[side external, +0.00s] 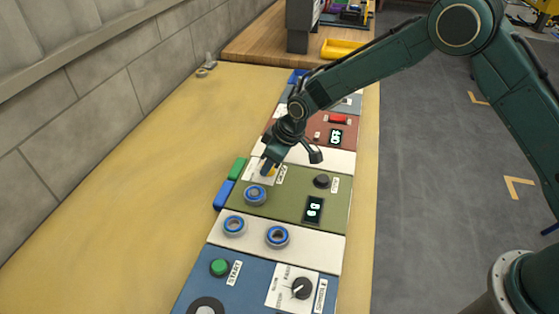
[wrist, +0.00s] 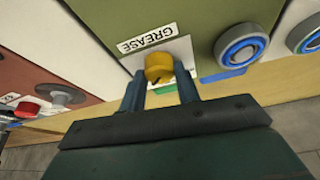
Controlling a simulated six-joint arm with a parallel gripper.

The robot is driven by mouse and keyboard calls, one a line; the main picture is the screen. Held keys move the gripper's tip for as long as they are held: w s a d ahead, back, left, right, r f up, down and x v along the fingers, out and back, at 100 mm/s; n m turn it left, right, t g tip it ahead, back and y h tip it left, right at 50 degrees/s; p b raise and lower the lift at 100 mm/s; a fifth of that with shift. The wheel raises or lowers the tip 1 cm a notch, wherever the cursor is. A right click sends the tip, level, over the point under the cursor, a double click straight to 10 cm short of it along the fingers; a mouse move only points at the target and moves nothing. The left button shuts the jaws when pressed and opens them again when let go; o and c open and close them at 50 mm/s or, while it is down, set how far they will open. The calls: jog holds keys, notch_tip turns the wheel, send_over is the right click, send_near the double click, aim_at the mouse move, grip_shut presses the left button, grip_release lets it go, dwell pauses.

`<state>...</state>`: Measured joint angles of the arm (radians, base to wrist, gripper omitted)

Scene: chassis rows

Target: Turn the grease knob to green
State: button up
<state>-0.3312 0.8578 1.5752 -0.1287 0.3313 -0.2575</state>
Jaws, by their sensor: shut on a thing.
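The grease knob (wrist: 159,68) is yellow and sits on a white plate beside the GREASE label (wrist: 148,38) in the wrist view. My gripper (wrist: 160,85) is shut on the knob, with one finger on each side of it. In the side external view my gripper (side external: 269,165) reaches down to the far left part of the olive green panel (side external: 290,205), and its fingers hide most of the knob. The colour marks around the knob are mostly hidden, so I cannot tell which one it points to.
Blue-ringed bearings (side external: 255,195) lie on the olive panel and the white strip in front. A black button (side external: 321,181) and a display (side external: 314,209) are to the right. Green (side external: 237,168) and blue (side external: 223,194) blocks stand at the panel's left edge.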

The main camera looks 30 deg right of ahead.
jog(key=shift+m, duration=0.3)
jog(key=o, duration=1)
jog(key=shift+r, duration=0.15)
jog(key=shift+v, duration=6.8)
jog(key=shift+s+a, duration=0.1)
